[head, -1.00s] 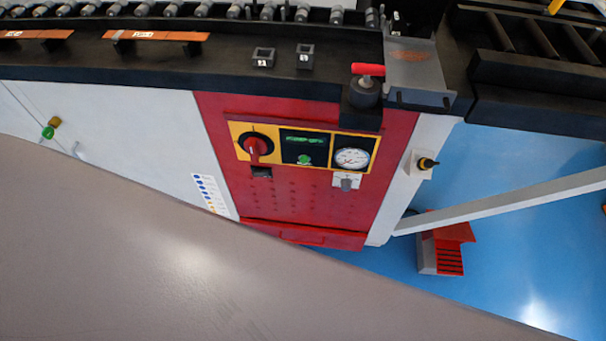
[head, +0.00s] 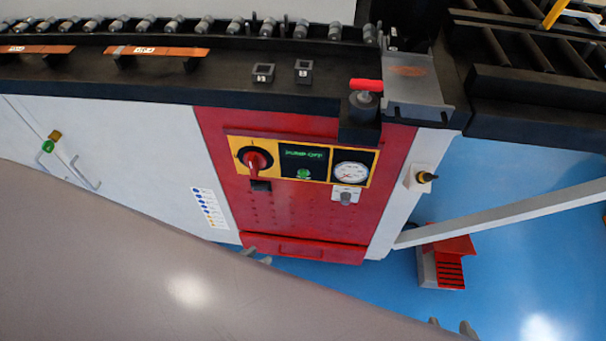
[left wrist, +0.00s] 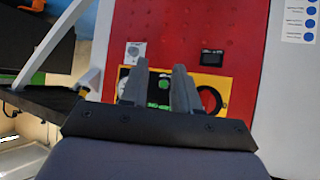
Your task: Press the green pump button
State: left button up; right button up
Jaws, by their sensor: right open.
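The green pump button (head: 303,174) sits on a black plate under green lettering that reads "PUMP OFF", in the middle of the yellow-framed control panel (head: 234,142). The button also shows in the left wrist view (left wrist: 164,85), where the panel is upside down. My left gripper (head: 257,256) shows only its fingertips below the panel, apart from it, in the head view. In the left wrist view its two fingers (left wrist: 158,88) stand apart with nothing between them, framing the button's area. My right gripper (head: 452,327) shows only its fingertips at the bottom edge, open and empty.
A red rotary switch (head: 255,161) is left of the button and a round gauge (head: 350,173) is right of it. A red-handled part (head: 366,90) juts out above. A red pedal (head: 447,262) stands on the blue floor below a slanted white bar (head: 500,213).

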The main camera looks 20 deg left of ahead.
pick_arm(q)
grip_shut()
jog(key=shift+f, duration=0.1)
dwell(1.2)
